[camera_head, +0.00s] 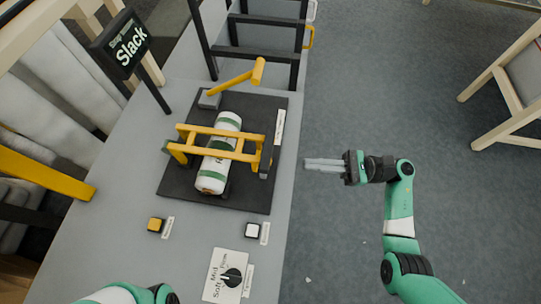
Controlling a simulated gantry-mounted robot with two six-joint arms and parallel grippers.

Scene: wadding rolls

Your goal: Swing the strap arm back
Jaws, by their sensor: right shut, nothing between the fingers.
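A wadding roll (212,176), white with green bands, lies on a dark base plate (190,200) on the bench. A yellow frame (246,157) with two long bars lies across the roll. Behind it, a yellow lever (233,83) rises from a grey block to a thicker end at the upper right. I cannot tell which of these yellow parts is the strap arm. My right gripper (308,165) is shut and empty, right of the bench over the floor, apart from the frame. Of my left arm only a piece shows at the bottom edge; its gripper is out of view.
A "Slack" sign (128,46) stands at the back left. A yellow button (156,225), a white button (252,231) and a dial plate (212,285) sit on the front of the bench (120,270). A dark rack (254,52) stands behind.

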